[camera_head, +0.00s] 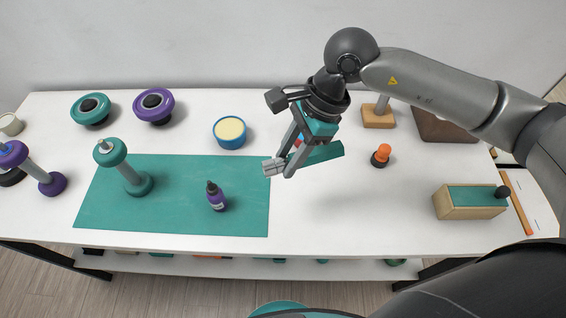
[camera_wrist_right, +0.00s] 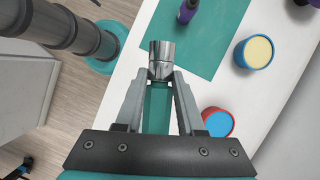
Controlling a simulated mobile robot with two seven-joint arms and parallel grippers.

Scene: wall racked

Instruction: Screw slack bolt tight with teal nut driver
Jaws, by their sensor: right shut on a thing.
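My right gripper (camera_head: 290,155) is shut on the teal nut driver (camera_head: 324,153) and holds it in the air above the right edge of the teal mat (camera_head: 170,225). The driver's bright metal socket (camera_head: 273,166) points left in the head view. In the right wrist view the teal shaft (camera_wrist_right: 157,105) runs between the fingers, with the socket (camera_wrist_right: 161,58) beyond the fingertips. The socket is empty as far as I can see. I cannot make out the slack bolt in either view. My left gripper is not in view.
On the mat stand a teal-ended grey post (camera_head: 128,172) and a purple bottle (camera_head: 216,197). An orange-and-black knob (camera_head: 380,156) and wooden box (camera_head: 461,212) are right. The front-middle table is clear.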

